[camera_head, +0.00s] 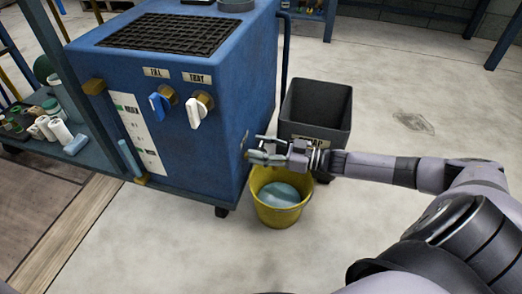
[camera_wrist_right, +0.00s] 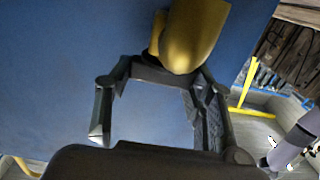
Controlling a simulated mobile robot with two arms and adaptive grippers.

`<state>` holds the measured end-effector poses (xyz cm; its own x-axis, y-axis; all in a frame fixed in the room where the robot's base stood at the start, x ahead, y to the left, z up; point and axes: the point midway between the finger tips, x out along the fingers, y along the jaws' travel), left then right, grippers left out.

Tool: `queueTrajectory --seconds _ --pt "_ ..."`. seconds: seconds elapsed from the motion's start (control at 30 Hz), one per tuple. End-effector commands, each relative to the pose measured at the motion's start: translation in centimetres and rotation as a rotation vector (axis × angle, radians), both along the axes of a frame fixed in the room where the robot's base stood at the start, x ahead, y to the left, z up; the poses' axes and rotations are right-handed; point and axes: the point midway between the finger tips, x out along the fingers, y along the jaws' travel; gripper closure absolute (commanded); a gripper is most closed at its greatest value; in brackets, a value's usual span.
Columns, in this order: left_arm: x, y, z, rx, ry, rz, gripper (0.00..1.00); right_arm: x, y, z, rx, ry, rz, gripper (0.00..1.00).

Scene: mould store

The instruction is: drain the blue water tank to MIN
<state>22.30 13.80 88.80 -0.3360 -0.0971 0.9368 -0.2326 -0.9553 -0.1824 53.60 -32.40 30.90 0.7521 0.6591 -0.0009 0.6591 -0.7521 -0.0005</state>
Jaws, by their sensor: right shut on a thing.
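The blue water tank (camera_head: 200,150) stands left of centre in the head view. Its white gauge panel (camera_head: 135,130) has small marks I cannot read clearly. A sight tube (camera_head: 129,158) beside it shows pale blue in its lower part. My right gripper (camera_head: 262,151) is at the tank's right side, above the yellow bucket (camera_head: 261,207), which holds pale water. In the right wrist view, a brass drain fitting (camera_wrist_right: 190,35) stands at the fingertips of the gripper (camera_wrist_right: 160,100), which is shut on it; the exact contact is partly hidden. My left gripper is out of view.
The tank's front has a blue valve handle (camera_head: 161,103) and a white one (camera_head: 198,109). A dark grey bin (camera_head: 316,112) stands behind the bucket. A shelf with bottles (camera_head: 75,145) is at the left. Floor in front and to the right is clear.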

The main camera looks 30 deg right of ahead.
Motion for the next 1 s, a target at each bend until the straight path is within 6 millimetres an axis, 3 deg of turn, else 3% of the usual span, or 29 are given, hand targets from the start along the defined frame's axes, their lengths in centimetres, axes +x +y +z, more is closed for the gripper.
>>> queueTrajectory --seconds 0.33,0.37,0.5,0.83,1.0 --pt "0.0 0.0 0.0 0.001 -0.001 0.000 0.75 -0.1 0.1 0.0 -0.001 0.001 0.005 0.79" --pt "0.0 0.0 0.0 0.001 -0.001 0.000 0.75 -0.1 0.1 0.0 -0.001 0.001 0.004 0.50" --pt "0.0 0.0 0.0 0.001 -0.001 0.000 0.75 -0.1 0.1 0.0 0.000 0.000 0.004 0.42" --pt "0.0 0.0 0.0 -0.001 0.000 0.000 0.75 -0.2 -0.2 0.0 -0.001 0.001 0.002 0.42" --pt "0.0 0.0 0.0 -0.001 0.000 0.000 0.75 -2.0 -1.7 -0.2 -0.003 0.005 0.002 0.42"
